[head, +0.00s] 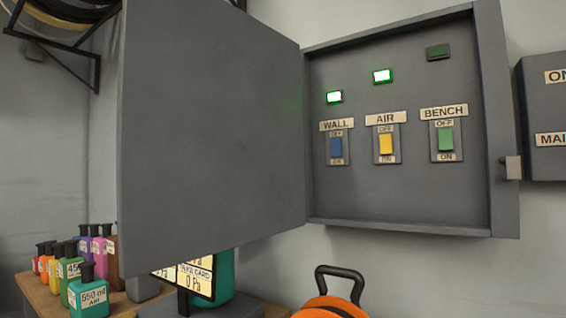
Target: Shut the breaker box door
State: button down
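The grey breaker box (400,190) is on the wall with its inside in view. Its door (205,130) is hinged at the box's left side and stands wide open, swung out toward me, filling the left middle of the picture. A small light-grey catch (513,167) sits at the box's right edge. The lamps over WALL and AIR glow green; the BENCH lamp is dark. My gripper is not in view.
A second grey box (545,115) is on the wall at the right edge. Below the door, a wooden bench (45,300) holds several coloured bottles (88,292) and a lit display (190,278). An orange thing with a black handle (340,270) stands below the breaker box.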

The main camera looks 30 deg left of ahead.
aim_at(210, 157)
jog(key=j+z, duration=0.15)
jog(key=j, duration=0.65)
jog(key=j+z, duration=0.15)
jog(key=j, duration=0.6)
jog(key=j+z, duration=0.25)
jog(key=j, duration=1)
